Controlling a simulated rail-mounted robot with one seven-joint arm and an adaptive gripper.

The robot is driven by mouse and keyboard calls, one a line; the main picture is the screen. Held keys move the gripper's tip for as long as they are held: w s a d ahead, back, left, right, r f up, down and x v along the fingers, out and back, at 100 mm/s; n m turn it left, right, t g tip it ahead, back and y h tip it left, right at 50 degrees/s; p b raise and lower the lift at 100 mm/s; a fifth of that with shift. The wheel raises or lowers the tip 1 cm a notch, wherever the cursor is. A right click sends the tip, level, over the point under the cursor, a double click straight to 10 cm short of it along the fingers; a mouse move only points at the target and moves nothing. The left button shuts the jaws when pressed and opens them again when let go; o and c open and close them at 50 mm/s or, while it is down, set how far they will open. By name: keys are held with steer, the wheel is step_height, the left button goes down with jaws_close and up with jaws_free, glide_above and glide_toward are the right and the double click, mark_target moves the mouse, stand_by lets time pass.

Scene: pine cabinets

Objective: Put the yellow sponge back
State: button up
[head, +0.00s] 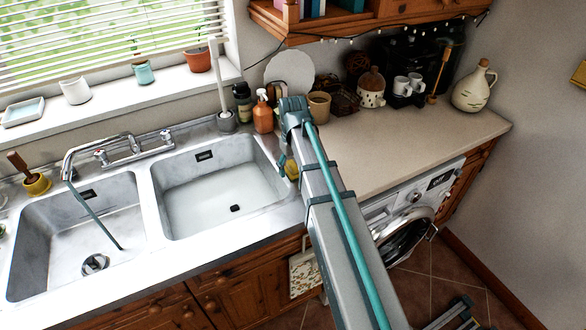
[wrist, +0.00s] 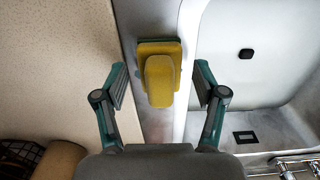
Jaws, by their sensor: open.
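The yellow sponge (wrist: 160,80) lies on the metal strip at the sink's edge, between the right-hand basin and the beige worktop. My gripper (wrist: 160,84) is open above it, with one finger on either side of the sponge and a gap to each. In the head view the sponge (head: 291,169) shows only partly at the basin's right rim, beside my gripper (head: 286,150). My arm hides part of that area.
The right basin (head: 215,185) and left basin (head: 80,235) look empty of dishes. An orange spray bottle (head: 263,114), a dark bottle (head: 242,102) and a tan pot (head: 318,105) stand behind my gripper. The worktop (head: 400,150) has free room at its front.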

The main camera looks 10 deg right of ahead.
mark_target(293, 163)
step_height(293, 163, up, 12)
steer(key=b, duration=0.2)
steer(key=shift+f, duration=0.25)
stand_by(0.4)
